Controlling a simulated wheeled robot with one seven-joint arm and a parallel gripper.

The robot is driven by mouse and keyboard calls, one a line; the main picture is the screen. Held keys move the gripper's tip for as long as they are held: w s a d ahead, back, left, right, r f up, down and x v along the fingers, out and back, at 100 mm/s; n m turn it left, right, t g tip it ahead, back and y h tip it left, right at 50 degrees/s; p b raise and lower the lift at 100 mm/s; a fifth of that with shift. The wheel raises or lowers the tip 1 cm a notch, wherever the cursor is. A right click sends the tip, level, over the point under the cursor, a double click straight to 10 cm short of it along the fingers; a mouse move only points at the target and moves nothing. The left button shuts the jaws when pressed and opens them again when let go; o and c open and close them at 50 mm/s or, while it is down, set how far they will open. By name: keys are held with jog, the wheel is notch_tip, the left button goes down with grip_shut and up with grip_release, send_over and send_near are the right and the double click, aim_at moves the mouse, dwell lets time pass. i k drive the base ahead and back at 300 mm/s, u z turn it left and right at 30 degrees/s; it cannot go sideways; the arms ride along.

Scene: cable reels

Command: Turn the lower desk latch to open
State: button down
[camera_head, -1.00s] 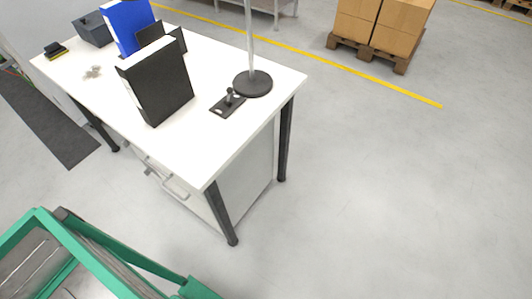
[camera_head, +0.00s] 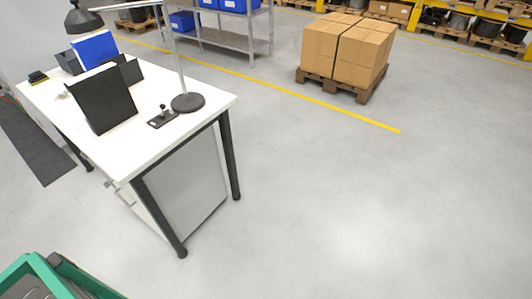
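The white desk (camera_head: 150,120) with dark legs stands at the left in the head view. Under its top is a light grey drawer cabinet (camera_head: 188,180). Small handle or latch parts (camera_head: 112,185) show at the cabinet's left front edge, seen edge-on and small. I cannot tell which is the lower latch or how it is turned. A small dark plate with a knob (camera_head: 162,117) lies on the desktop near the lamp base. My gripper is not in view.
A lamp with a round black base (camera_head: 188,102), a black binder (camera_head: 103,100) and a blue binder (camera_head: 97,48) stand on the desk. Boxes on a pallet (camera_head: 345,50) stand behind. The floor at right is clear.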

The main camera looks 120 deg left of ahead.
aim_at(108, 185)
jog(key=u, duration=0.05)
jog(key=i, duration=0.65)
jog(key=u, duration=4.8)
jog(key=i, duration=1)
jog(key=z, duration=0.05)
